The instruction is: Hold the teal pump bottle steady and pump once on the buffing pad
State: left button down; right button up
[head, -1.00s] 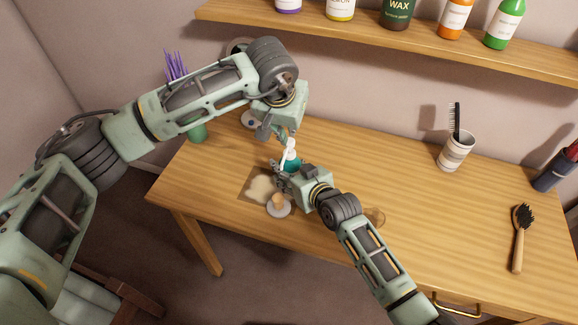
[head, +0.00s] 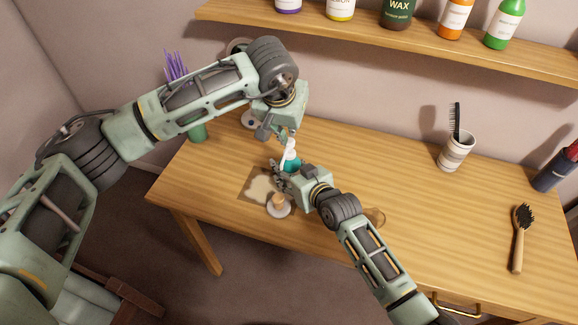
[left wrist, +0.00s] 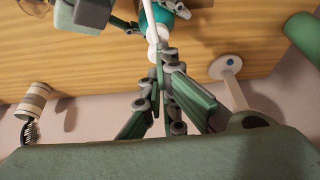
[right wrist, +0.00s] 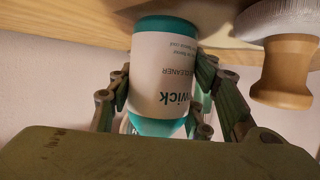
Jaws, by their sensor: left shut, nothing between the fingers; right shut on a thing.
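The teal pump bottle (head: 292,166) stands upright on the table with its white pump head (head: 290,147) on top. Its white label and teal ends show in the right wrist view (right wrist: 162,80). My right gripper (head: 283,177) is shut around the bottle's body. My left gripper (head: 283,136) is shut and empty, just above the pump head; its closed fingertips are close to the white pump in the left wrist view (left wrist: 153,35), but contact is unclear. A cream, irregular pad (head: 261,188) lies left of the bottle on a brown square; it looks like the buffing pad.
A pale disc with a wooden knob (head: 279,205) sits in front of the bottle. A green pot with purple stalks (head: 197,132) and a white stand (head: 249,120) are behind left. A striped cup (head: 456,151) and a brush (head: 519,238) are right.

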aim_at(290, 140)
jog(key=shift+f, duration=0.1)
pick_arm(q)
jog(key=shift+f, duration=1.45)
jog(key=shift+r, duration=1.4)
notch_tip(290, 140, up, 6)
dwell(1.6)
